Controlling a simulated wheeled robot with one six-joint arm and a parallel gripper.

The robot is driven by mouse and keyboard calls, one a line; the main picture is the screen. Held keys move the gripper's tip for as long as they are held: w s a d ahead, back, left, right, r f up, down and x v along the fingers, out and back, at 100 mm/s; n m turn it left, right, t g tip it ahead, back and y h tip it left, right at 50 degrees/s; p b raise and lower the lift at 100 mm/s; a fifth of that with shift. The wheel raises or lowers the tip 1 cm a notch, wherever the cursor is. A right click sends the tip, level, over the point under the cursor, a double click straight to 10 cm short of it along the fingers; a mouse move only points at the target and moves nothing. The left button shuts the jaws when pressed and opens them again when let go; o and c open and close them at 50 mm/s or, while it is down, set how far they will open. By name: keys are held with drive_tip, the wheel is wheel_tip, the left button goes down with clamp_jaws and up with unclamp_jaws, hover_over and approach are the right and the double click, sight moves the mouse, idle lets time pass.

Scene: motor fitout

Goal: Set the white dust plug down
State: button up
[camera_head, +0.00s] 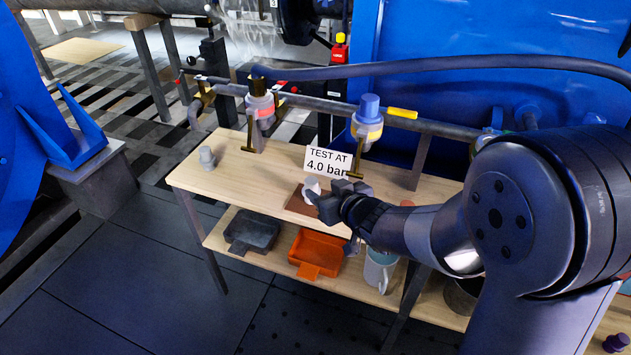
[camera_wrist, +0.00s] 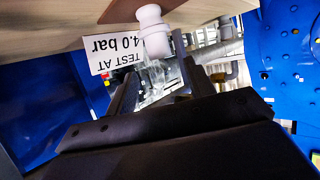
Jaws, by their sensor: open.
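The white dust plug (camera_head: 311,188) is on a brown mat (camera_head: 297,203) on the upper bench board, partly hidden by my gripper in the head view. My gripper (camera_head: 327,192) is low over the board, just right of the plug. The wrist view is upside down. There the white plug (camera_wrist: 151,28) stands upright with its end against the brown mat (camera_wrist: 120,10). My gripper's two fingers (camera_wrist: 160,78) are spread apart, with the plug beyond the gap between them. I cannot tell whether a finger still touches it.
A "TEST AT 4.0 bar" sign (camera_head: 328,162) stands close behind my gripper. Two valve fittings, one red-banded (camera_head: 260,105) and one blue-capped (camera_head: 368,118), rise behind. A grey part (camera_head: 207,157) is at the board's left. Below are a dark tray (camera_head: 252,232), an orange tray (camera_head: 318,250) and a mug (camera_head: 379,268).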

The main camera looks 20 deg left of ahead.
sight(311, 179)
drive_tip(key=shift+v, duration=1.45)
drive_tip(key=b+x, duration=0.1)
drive_tip(key=x, duration=1.1)
drive_tip(key=shift+f+b, duration=0.2)
drive_tip(key=shift+b, duration=0.15)
drive_tip(key=shift+r+p, duration=0.45)
drive_tip(key=shift+r, duration=0.25)
drive_tip(key=shift+v, duration=0.85)
drive_tip(key=shift+s+d+f, duration=0.1)
drive_tip(key=shift+s+d, duration=0.15)
drive_tip(key=shift+w, duration=0.1)
